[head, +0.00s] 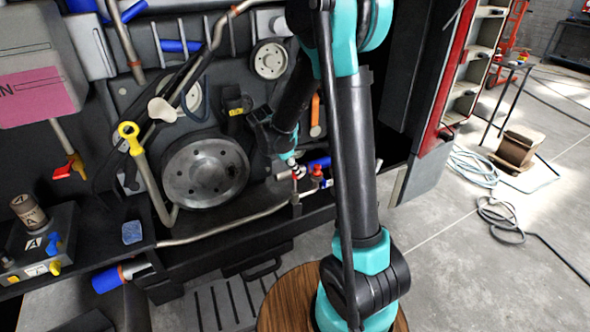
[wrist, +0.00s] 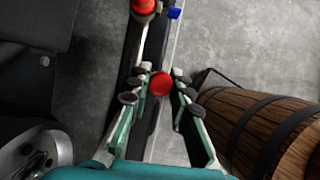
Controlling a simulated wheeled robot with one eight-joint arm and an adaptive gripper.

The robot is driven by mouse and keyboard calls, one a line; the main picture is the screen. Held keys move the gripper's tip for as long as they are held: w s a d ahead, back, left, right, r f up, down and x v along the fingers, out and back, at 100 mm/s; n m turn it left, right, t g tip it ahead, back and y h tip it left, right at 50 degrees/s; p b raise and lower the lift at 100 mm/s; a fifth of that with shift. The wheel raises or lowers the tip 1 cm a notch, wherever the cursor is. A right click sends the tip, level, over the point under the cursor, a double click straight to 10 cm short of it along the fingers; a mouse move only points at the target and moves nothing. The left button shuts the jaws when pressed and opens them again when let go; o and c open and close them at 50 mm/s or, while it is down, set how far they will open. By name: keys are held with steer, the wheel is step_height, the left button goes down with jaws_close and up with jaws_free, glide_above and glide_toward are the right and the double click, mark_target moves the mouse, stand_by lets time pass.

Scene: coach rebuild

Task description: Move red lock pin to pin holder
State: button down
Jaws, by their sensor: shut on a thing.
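The red lock pin shows as a round red head (wrist: 160,83) between the fingers of my gripper (wrist: 158,92) in the wrist view. The gripper is shut on it, with a finger on each side. The pin's shaft below the head is hidden. In the head view my gripper (head: 293,168) is low at the front of the machine, right of the large grey disc. A second red knob (wrist: 145,5) stands beyond the fingers in the wrist view. I cannot tell which part is the pin holder.
A wooden barrel (wrist: 262,125) stands close right of the fingers in the wrist view. The large grey disc (head: 205,172) and a bent pipe (head: 225,232) are near my gripper. A dark box with coloured knobs (head: 40,245) sits at far left. Open floor (head: 450,260) lies right.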

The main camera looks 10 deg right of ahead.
mark_target(295, 177)
steer(key=shift+f, duration=0.2)
steer(key=shift+f, duration=1.15)
steer(key=shift+f, duration=0.9)
steer(key=c, duration=0.9)
jaws_free()
steer(key=shift+r, duration=0.1)
steer(key=v, duration=0.8)
